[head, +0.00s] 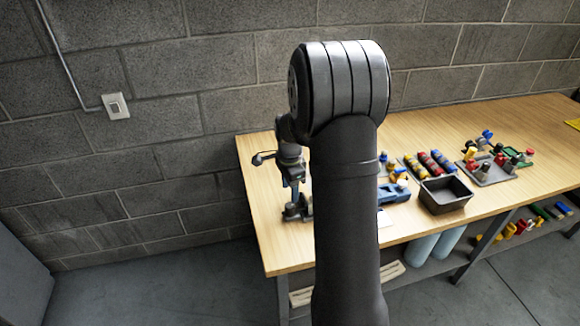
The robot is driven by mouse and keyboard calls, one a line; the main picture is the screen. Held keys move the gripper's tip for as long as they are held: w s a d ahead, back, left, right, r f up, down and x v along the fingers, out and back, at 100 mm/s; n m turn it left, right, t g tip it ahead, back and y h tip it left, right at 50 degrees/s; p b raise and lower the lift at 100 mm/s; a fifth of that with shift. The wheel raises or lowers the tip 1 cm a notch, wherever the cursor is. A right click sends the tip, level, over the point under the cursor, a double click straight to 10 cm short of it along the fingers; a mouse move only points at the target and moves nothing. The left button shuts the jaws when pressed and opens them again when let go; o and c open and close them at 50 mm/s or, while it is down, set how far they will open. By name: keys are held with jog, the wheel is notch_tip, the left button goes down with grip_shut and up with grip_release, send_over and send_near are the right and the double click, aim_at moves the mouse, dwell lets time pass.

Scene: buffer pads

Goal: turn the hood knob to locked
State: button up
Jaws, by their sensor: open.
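My gripper (293,188) hangs pointing down over the left end of the wooden workbench (262,190). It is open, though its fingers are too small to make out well. No hood knob can be made out clearly, and I cannot read any knob's position. My own arm link covers the bench just right of the gripper.
A blue block-like object (393,194) and an empty black bin (445,194) stand right of my arm. Beyond are red, yellow and blue cylinders (429,163) and a grey board with coloured parts (489,169). A block wall (200,110) rises behind. The bench's left edge is clear.

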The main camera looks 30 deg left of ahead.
aim_at(290, 205)
notch_tip(290, 205, up, 9)
dwell(0.8)
notch_tip(290, 205, down, 17)
jog(key=shift+f, duration=0.15)
dwell(0.4)
jog(key=shift+f, duration=0.25)
jog(key=shift+r+n, duration=0.25)
jog(key=shift+n, duration=0.25)
jog(key=n, duration=0.4)
jog(key=shift+n, duration=0.3)
notch_tip(290, 205, up, 14)
jog(key=shift+r, duration=0.25)
dwell(1.5)
